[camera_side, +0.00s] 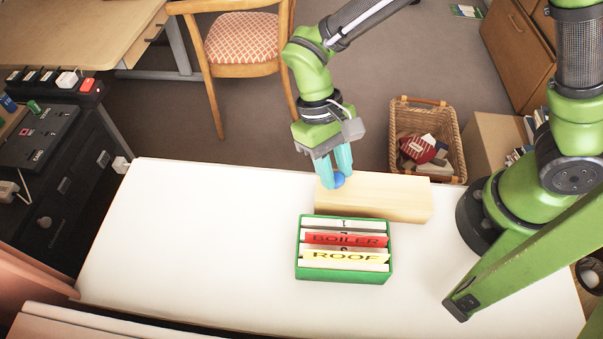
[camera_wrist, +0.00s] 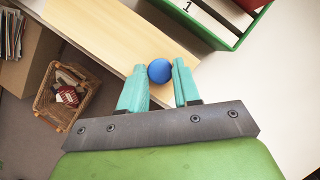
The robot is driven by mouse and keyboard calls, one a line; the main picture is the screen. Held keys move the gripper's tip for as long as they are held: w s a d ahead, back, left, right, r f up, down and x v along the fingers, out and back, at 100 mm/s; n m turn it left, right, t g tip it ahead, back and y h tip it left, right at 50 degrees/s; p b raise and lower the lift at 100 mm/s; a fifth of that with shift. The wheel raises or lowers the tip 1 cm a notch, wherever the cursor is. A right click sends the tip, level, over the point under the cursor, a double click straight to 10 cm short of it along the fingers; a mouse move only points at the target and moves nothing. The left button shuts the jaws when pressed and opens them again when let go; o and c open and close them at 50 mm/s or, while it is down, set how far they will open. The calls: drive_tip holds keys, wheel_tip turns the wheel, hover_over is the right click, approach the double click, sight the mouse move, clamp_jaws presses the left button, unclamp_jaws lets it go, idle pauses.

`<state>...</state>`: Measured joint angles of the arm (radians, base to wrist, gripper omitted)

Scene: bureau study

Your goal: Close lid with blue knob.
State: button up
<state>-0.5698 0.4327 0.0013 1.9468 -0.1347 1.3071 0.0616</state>
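The box's top also shows in the wrist view (camera_wrist: 110,32). No raised lid shows, and I cannot tell the lid apart from the box. My gripper (camera_side: 338,178) points down at the box's left end, its two turquoise fingers apart.
A green file box (camera_side: 345,274) with BOILER and ROOF tabs stands just in front of the wooden box on the white table (camera_side: 190,240). The table's left part is clear. A wicker basket (camera_side: 455,150) stands on the floor beyond the back edge.

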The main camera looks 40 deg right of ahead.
drive_tip(key=o, duration=0.4)
drive_tip(key=v, duration=1.7)
drive_tip(key=shift+f, duration=0.1)
drive_tip(key=s+d+m+t, duration=0.1)
drive_tip(key=s+d+t, duration=0.1)
drive_tip(key=d+t, duration=0.2)
drive_tip(key=s+d+r+m+t+y, duration=0.1)
drive_tip(key=s+d+t, duration=0.2)
drive_tip(key=d, duration=0.4)
drive_tip(key=s+d+r+m+t+y, duration=0.1)
drive_tip(key=s+d+m+t, duration=0.1)
drive_tip(key=d, duration=0.4)
drive_tip(key=s+t, duration=0.1)
drive_tip(key=t, duration=0.1)
drive_tip(key=shift+d+t, duration=0.3)
